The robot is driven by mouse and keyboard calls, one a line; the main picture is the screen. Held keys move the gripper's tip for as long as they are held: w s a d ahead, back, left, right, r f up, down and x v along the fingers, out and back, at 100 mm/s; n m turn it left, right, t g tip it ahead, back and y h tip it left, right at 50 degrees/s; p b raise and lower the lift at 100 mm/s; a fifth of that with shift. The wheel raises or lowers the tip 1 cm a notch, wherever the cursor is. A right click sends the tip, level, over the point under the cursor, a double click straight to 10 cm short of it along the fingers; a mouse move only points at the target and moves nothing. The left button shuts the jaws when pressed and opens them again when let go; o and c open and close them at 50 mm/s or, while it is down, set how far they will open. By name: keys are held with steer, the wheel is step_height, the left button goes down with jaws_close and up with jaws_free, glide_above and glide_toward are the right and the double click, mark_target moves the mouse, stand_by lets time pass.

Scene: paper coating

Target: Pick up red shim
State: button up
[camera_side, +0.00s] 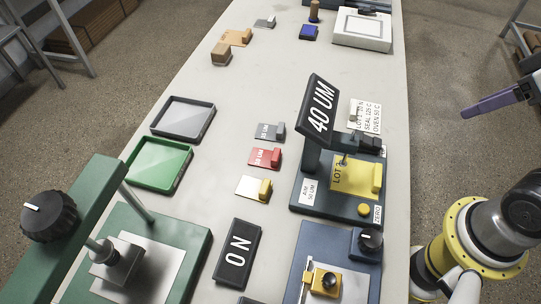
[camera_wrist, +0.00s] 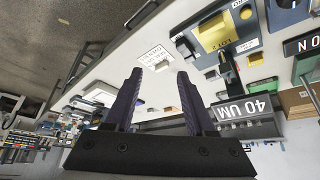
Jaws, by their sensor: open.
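The red shim (camera_side: 264,157) lies flat on the bench in the side view, with a raised red block at its right end. It is between a grey shim (camera_side: 266,131) behind it and a pale shim with a yellow block (camera_side: 250,187) in front. My gripper (camera_side: 490,104) is at the right edge of the side view, off the bench and well to the right of the red shim. In the wrist view my gripper (camera_wrist: 165,76) shows two purple fingers apart with nothing between them. I cannot make out the red shim in the wrist view.
A gauge with a raised "40 UM" display (camera_side: 319,110) stands right of the shims, holding a yellow piece (camera_side: 350,178). A green tray (camera_side: 160,164) and a grey tray (camera_side: 185,118) lie to the left. An "ON" sign (camera_side: 237,252) is in front.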

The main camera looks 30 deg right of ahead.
steer(key=w+a+r+n+g, duration=0.2)
steer(key=w+a+r+n, duration=0.3)
steer(key=w+r+n, duration=0.4)
steer(key=n+g, duration=0.4)
steer(key=n, duration=1.4)
glide_above(276, 152)
steer(key=f, duration=2.4)
steer(key=shift+w+a+f, duration=0.1)
steer(key=shift+w+f, duration=0.05)
steer(key=shift+w, duration=0.05)
steer(key=shift+s+f, duration=0.15)
steer(key=shift+f, duration=1.3)
steer(key=shift+s+f, duration=0.1)
steer(key=shift+f, duration=1.3)
steer(key=shift+c, duration=0.2)
jaws_close()
